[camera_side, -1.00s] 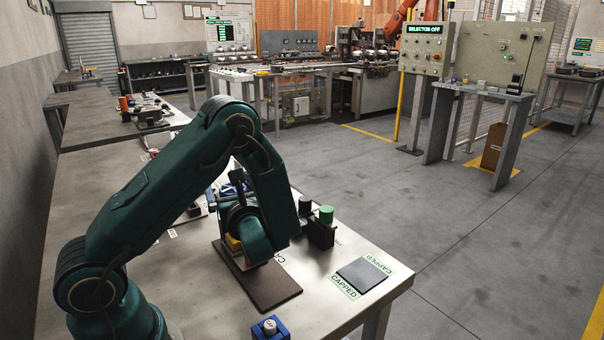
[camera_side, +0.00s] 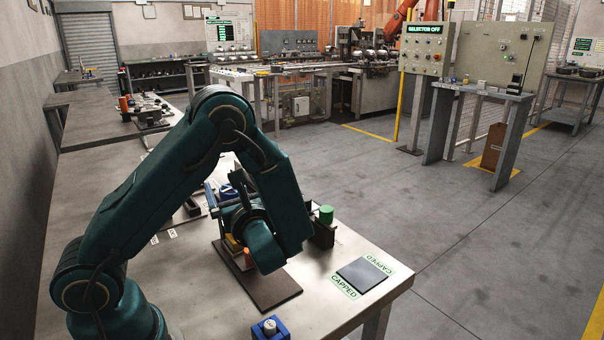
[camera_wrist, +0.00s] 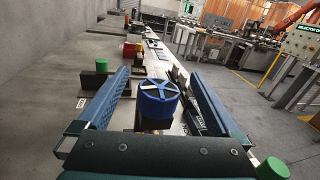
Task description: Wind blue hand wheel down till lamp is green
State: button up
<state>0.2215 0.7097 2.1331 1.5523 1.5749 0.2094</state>
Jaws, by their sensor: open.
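The blue hand wheel (camera_wrist: 158,98), a round drum with pale spokes on top, stands in the wrist view. My gripper (camera_wrist: 154,70) is open, with one long blue finger on each side of the wheel. Gaps show between the fingers and the wheel, so they look apart from it. In the side view my own arm hides most of the gripper; blue parts (camera_side: 234,184) show behind it, and I cannot tell wheel from finger there. A small orange piece (camera_side: 246,257) shows beside my wrist. I cannot tell whether it is the lamp; no lit lamp is clear.
A brown base plate (camera_side: 275,292) lies under my wrist. A green-topped dark block (camera_side: 326,214) stands close to its right. A dark pad (camera_side: 362,272) by CAPPED labels lies at the right corner. A blue block with a pale knob (camera_side: 270,328) sits at the front edge.

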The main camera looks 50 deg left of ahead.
jog(key=s+d+r+n+g+h, duration=0.1)
jog(key=s+d+n+g+h, duration=0.35)
jog(key=s+n+h, duration=0.55)
jog(key=w+d+n+t+h, duration=0.1)
jog(key=d+n+t+h, duration=0.5)
jog(key=d, duration=1)
jog(key=n+h, duration=0.1)
jog(key=n, duration=0.2)
jog(key=shift+w+r+h, duration=0.2)
jog(key=shift+r+h, duration=0.05)
jog(key=shift+h, duration=0.05)
